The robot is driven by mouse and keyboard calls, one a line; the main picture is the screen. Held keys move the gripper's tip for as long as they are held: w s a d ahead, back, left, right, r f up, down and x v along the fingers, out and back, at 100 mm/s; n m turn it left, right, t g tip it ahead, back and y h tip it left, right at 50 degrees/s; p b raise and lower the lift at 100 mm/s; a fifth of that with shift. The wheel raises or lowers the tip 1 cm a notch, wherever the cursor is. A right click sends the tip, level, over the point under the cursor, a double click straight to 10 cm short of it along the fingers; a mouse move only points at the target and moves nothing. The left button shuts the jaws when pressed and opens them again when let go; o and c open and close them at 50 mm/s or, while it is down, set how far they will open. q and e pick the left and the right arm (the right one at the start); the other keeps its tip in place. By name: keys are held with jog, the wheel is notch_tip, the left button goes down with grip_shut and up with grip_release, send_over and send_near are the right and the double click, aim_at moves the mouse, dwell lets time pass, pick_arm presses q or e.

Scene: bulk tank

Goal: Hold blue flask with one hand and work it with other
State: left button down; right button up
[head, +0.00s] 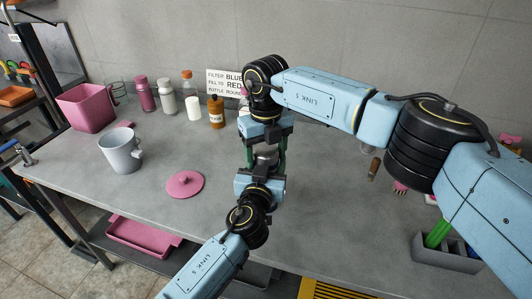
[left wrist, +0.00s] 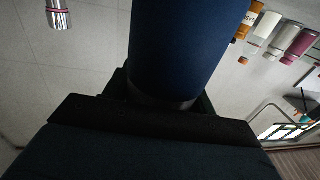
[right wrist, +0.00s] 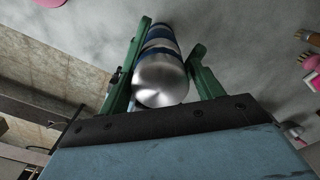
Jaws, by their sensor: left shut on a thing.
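The blue flask (left wrist: 185,45) stands large in the left wrist view, held in my left gripper (head: 262,168). In the right wrist view its shiny steel end (right wrist: 160,82) faces me, with blue and silver bands behind it. My right gripper (head: 264,142) points down from above, opposite the left one. Its green fingers (right wrist: 163,65) are open on either side of the steel end, with a gap at the right finger. In the head view the flask is mostly hidden between the two grippers.
On the grey worktop (head: 150,195) are a pink bin (head: 86,108), a grey-white mug (head: 120,153), a pink lid (head: 185,184) and several bottles along the wall. A sign (head: 222,82) stands behind them. A grey caddy (head: 440,255) is at right. The front middle is clear.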

jog(key=shift+o, duration=0.8)
jog(key=shift+r, duration=0.1)
notch_tip(320, 180, up, 4)
jog(key=shift+r, duration=0.2)
jog(key=shift+c, duration=0.5)
notch_tip(320, 180, up, 2)
jog(key=m, duration=0.6)
jog(key=r+m, duration=0.1)
jog(key=m, duration=0.1)
jog(key=shift+r+m, duration=0.1)
jog(key=shift+m, duration=0.2)
jog(key=shift+f, duration=3.9)
